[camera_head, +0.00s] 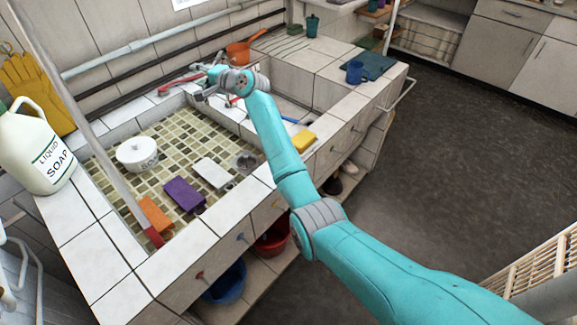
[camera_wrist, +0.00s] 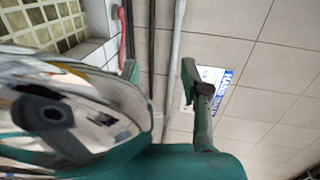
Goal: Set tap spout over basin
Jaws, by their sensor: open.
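The sink has a left basin (camera_head: 130,150) lined with mosaic tile and a right basin (camera_head: 292,112) partly hidden behind my arm. My gripper (camera_head: 208,82) is at the back of the sink, by the tap and near the divider between the basins. Small grey metal parts of the tap (camera_head: 202,95) show beside it; the spout's direction is hard to tell. In the wrist view a shiny chrome tap part (camera_wrist: 95,90) with a dark round opening fills the left, very close. My gripper's fingers (camera_wrist: 160,75) are apart, one partly hidden by the chrome; no grip shows.
A liquid soap jug (camera_head: 35,150) stands on the left rim. A white round tub (camera_head: 137,154), a purple sponge (camera_head: 184,194) and a white block (camera_head: 212,172) lie in the left basin. Pipes (camera_head: 160,45) run along the wall.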

